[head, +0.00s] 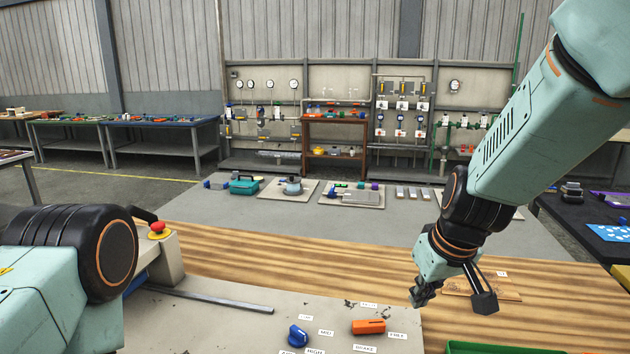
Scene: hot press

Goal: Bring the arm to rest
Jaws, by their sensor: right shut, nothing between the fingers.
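My right arm comes down from the upper right, and my right gripper (455,298) hangs over the front of the wooden bench. Its fingers are shut with nothing between them. The black finger parts are partly in front of a small wooden board (508,287). My left arm shows as a thick link and a dark joint at the lower left.
A grey panel (230,318) with a blue knob (298,336) and an orange handle (368,326) lies in front. A red stop button (158,228) stands at left. A green tray edge (490,348) shows at bottom right. The striped wooden bench top (310,262) is mostly clear.

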